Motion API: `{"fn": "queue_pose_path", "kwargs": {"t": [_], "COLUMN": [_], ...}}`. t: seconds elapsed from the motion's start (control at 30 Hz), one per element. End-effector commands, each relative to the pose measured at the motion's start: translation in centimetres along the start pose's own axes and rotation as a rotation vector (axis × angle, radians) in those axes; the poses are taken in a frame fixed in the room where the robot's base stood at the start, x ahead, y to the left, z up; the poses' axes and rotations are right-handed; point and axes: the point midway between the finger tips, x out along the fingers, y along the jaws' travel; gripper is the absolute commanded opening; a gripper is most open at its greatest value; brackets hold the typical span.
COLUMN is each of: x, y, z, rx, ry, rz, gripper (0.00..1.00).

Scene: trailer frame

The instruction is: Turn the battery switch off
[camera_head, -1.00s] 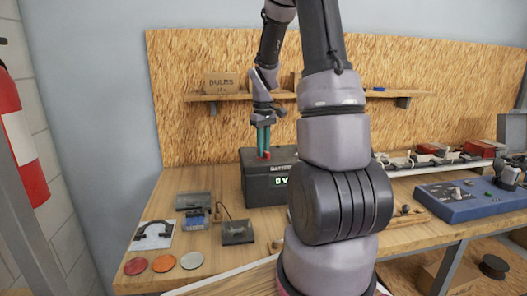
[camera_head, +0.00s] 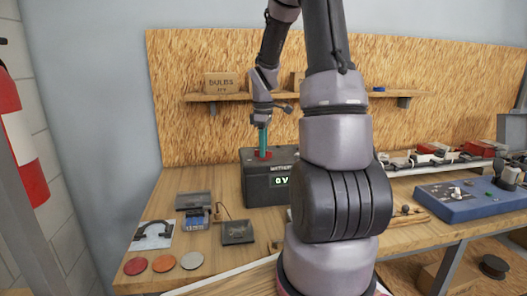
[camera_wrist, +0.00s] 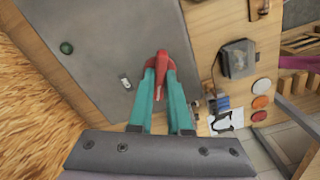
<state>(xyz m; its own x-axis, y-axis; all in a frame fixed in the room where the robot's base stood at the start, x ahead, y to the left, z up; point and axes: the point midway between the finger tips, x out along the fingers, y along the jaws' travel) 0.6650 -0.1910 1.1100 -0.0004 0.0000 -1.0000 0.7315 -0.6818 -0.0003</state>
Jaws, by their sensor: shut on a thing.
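The dark grey battery box (camera_head: 262,188) stands on the workbench against the chipboard wall, with a lit "0 V" display (camera_head: 282,181) on its front. Its red switch handle (camera_head: 263,155) is on the top face. In the wrist view the red handle (camera_wrist: 161,67) sits between the teal fingertips on the grey box top (camera_wrist: 105,40). My gripper (camera_wrist: 159,82) is shut on the handle, pointing down; it also shows above the box in the head view (camera_head: 263,147). A green round part (camera_wrist: 67,47) and a small white part (camera_wrist: 125,83) are on the box top.
A shelf (camera_head: 240,96) with a "BULBS" box (camera_head: 221,83) is behind my gripper. Small parts and coloured discs (camera_head: 164,263) lie at the bench's left front. A blue panel (camera_head: 470,196) is at the right. My arm hides the bench middle.

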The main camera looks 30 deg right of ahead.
Motion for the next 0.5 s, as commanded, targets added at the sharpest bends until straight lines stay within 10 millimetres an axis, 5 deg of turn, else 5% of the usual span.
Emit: {"fn": "queue_pose_path", "kwargs": {"t": [0.2, 0.5], "x": [-0.04, -0.04], "y": [0.07, 0.05], "z": [0.04, 0.01], "rx": [-0.242, -0.27], "ry": [0.0, 0.0], "rz": [0.001, 0.001], "gripper": [0.0, 0.0]}}
